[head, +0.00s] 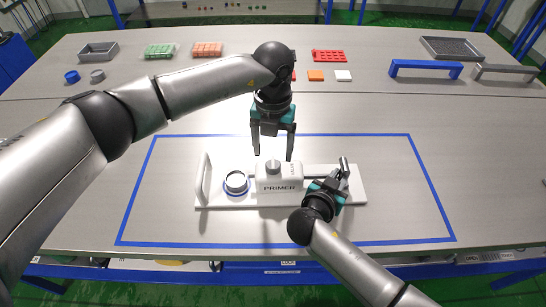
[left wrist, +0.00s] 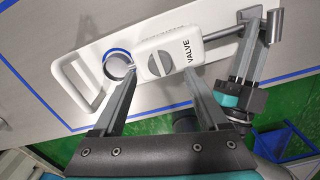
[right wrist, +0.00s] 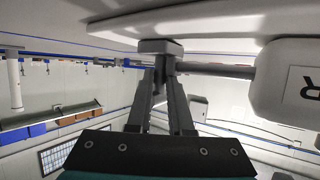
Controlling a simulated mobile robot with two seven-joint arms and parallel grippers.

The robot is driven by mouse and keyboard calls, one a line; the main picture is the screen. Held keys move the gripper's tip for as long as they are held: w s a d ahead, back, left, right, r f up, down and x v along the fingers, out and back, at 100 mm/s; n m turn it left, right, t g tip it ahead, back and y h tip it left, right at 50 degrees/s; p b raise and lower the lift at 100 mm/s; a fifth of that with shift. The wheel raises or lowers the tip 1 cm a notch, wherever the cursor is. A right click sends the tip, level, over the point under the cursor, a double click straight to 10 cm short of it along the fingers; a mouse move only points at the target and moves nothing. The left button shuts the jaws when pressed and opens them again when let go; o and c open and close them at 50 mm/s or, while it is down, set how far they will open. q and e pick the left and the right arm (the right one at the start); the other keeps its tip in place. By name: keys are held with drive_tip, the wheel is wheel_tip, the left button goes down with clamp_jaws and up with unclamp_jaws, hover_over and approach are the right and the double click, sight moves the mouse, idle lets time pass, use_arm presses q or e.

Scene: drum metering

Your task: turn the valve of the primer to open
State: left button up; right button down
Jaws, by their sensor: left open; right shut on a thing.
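The white primer (head: 279,187) stands on a white base plate inside the blue tape outline. Its grey valve knob (head: 273,167) is on top of the body, and the left wrist view shows the knob (left wrist: 160,63) with a raised bar beside the word VALVE. My left gripper (head: 273,157) is open and points down just behind and above the knob, with its fingers apart and empty. My right gripper (head: 335,182) is shut at the outer end of the primer's metal side arm (right wrist: 215,70). The exact grip is partly hidden.
A white handle (head: 205,177) and a blue-rimmed round cup (head: 236,182) are on the plate left of the body. Trays, colored blocks and a blue bracket (head: 425,69) stand along the back. The table around the plate is clear.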

sight(273, 164)
use_arm(q)
wheel_tip(273, 164, up, 8)
idle(0.5)
use_arm(e)
drive_tip(key=c, duration=0.7)
unclamp_jaws()
drive_tip(key=shift+c, duration=0.2)
drive_tip(key=shift+s, duration=0.1)
